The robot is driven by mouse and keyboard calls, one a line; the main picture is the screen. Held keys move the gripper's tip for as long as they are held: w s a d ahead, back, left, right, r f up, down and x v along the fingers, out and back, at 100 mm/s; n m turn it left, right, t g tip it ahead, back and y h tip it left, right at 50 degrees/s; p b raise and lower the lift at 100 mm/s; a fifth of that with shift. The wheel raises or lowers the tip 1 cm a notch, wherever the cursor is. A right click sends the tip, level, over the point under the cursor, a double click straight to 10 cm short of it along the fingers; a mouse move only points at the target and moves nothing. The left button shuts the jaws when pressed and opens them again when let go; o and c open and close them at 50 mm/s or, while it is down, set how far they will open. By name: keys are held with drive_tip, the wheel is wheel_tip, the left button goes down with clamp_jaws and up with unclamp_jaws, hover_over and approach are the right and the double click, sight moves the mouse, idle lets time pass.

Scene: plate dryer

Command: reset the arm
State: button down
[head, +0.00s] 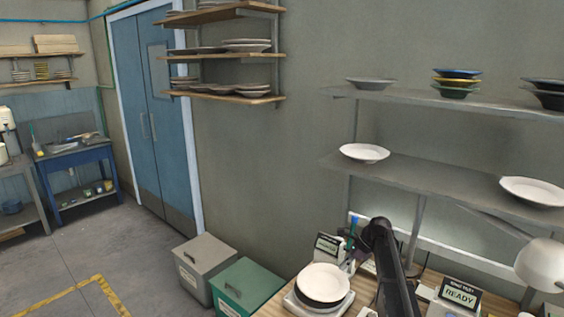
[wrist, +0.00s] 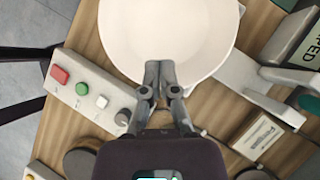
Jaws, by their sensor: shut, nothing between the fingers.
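My gripper (wrist: 158,68) is shut and empty in the wrist view. Its fingertips overlap the near edge of a white plate (wrist: 165,30); I cannot tell whether they touch it. My black arm (head: 388,262) rises over the workbench in the head view, and the gripper itself cannot be made out there. A white plate (head: 324,280) lies on a light stand on the bench, left of my arm.
A control box (wrist: 88,92) with red, green and white buttons lies left of the fingers. A "READY" sign (head: 460,294) and a lamp (head: 541,264) stand at the right. White plates rest on the lower shelf (head: 425,176). Grey (head: 205,262) and green (head: 245,285) bins stand left of the bench.

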drive_tip(key=s+a+f+n+h, duration=0.1)
drive_tip(key=s+a+n+h, duration=0.1)
drive_tip(key=s+n, duration=0.7)
drive_tip(key=s+a+f+n+h, duration=0.2)
drive_tip(key=s+n+h, duration=0.3)
drive_tip(key=s+n, duration=0.5)
drive_tip(key=s, duration=0.8)
drive_tip(key=shift+a+f+n, duration=0.25)
drive_tip(key=shift+f+n, duration=0.05)
